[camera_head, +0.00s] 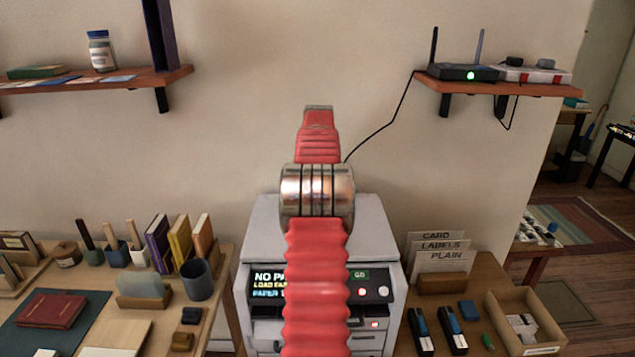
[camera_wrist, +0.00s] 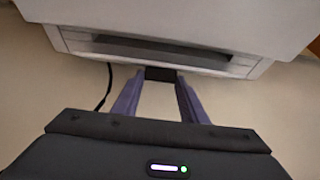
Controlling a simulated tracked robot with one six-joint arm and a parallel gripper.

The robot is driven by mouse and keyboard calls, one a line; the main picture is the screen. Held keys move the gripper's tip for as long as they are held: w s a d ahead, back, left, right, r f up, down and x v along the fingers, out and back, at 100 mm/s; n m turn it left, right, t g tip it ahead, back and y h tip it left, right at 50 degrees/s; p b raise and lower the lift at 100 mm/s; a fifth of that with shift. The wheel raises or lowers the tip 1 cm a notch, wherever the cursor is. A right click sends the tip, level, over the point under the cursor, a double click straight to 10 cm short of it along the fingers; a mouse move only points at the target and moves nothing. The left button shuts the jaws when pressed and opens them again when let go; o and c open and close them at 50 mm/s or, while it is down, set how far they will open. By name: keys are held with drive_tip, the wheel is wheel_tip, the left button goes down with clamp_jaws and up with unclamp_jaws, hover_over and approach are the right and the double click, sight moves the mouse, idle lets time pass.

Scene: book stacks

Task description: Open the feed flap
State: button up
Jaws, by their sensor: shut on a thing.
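The pale grey printer (camera_head: 375,222) stands behind my red arm in the head view. Its panel display (camera_head: 268,285) is lit and partly covered, with "NO PA", "LOAD" and "PAPER" readable. In the wrist view the printer (camera_wrist: 190,18) fills the top, with a long dark slot (camera_wrist: 140,46) along its edge. My gripper (camera_wrist: 160,78) has two purple fingers closed on a small dark tab (camera_wrist: 161,73) at that edge. I cannot tell how far the feed flap is open. The head view does not show my gripper; my arm reaches over the printer toward the wall.
A black cable (camera_head: 385,125) runs from the router (camera_head: 462,72) on the right wall shelf down behind my arm.

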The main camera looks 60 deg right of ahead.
drive_tip(key=shift+d+g+y, duration=0.4)
drive_tip(key=shift+d+y, duration=0.2)
drive_tip(key=shift+y, duration=0.1)
idle(0.5)
drive_tip(key=o, duration=0.8)
drive_tip(key=shift+o, duration=1.2)
drive_tip(key=shift+w, duration=0.1)
drive_tip(key=shift+a, duration=0.1)
drive_tip(key=shift+r, duration=0.1)
drive_tip(key=shift+v, duration=3.2)
drive_tip(key=shift+a+r, duration=0.1)
drive_tip(key=shift+r, duration=0.3)
drive_tip(key=shift+c, duration=0.5)
